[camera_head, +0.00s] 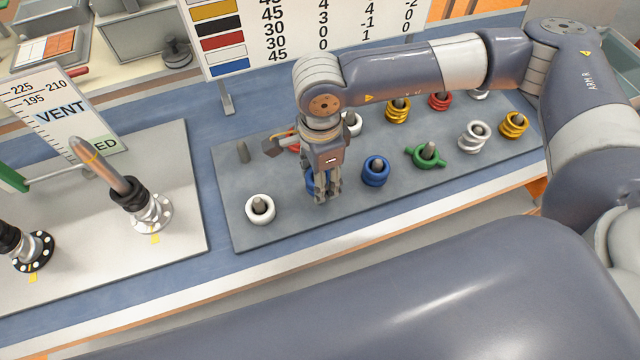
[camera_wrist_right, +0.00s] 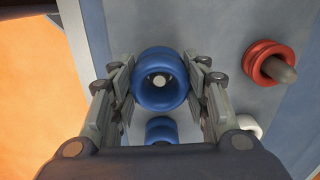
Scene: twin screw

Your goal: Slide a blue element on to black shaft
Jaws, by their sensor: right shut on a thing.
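My right gripper (camera_head: 325,192) points down over the grey peg board and is shut on a blue element (camera_head: 311,180). In the wrist view, the blue element (camera_wrist_right: 160,95) sits between the fingers (camera_wrist_right: 160,84), and a pale round peg tip shows in its bore. In the head view the fingers hide most of it. A second blue element (camera_head: 376,172) stands on a peg just to the right. On the left plate, a tilted metallic shaft (camera_head: 105,168) rises from a black collar on a white flange. A black flange (camera_head: 35,252) stands at the far left, its shaft mostly out of frame. My left gripper is not in view.
The peg board (camera_head: 300,225) also carries white, red, yellow and green (camera_head: 428,156) elements. A white ring (camera_head: 260,208) is at its front left, and a bare peg (camera_head: 242,151) stands behind. Signs stand upright behind the plates. A VENT scale (camera_head: 60,118) stands beside the tilted shaft.

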